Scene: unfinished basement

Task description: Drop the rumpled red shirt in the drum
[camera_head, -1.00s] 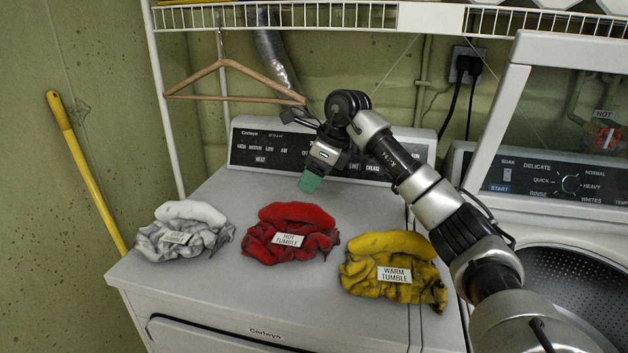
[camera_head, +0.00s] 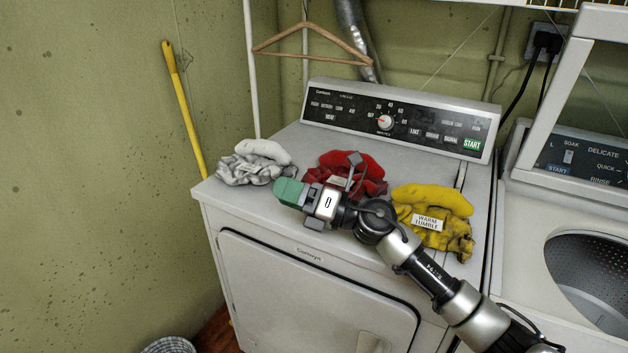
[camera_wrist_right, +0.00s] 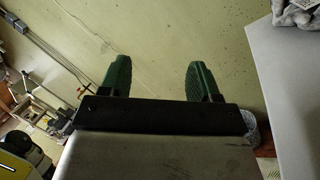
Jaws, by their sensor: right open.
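The rumpled red shirt (camera_head: 368,172) lies on top of the white dryer (camera_head: 270,205), between a grey-white garment and a yellow one. My right arm partly hides it in the head view. My right gripper (camera_head: 287,191) is in front of the shirt, over the dryer's front edge, pointing left. In the right wrist view its green fingers (camera_wrist_right: 158,80) are apart with nothing between them. The washer's drum (camera_head: 590,275) shows through the round opening at the right and looks empty where visible. My left gripper is not in view.
The grey-white garment (camera_head: 255,163) and yellow garment (camera_head: 435,215), tagged "WARM TUMBLE", flank the shirt. The washer's raised lid (camera_head: 548,105) stands at the right. A yellow pole (camera_head: 185,110) leans on the left wall. A basket (camera_head: 168,345) sits on the floor.

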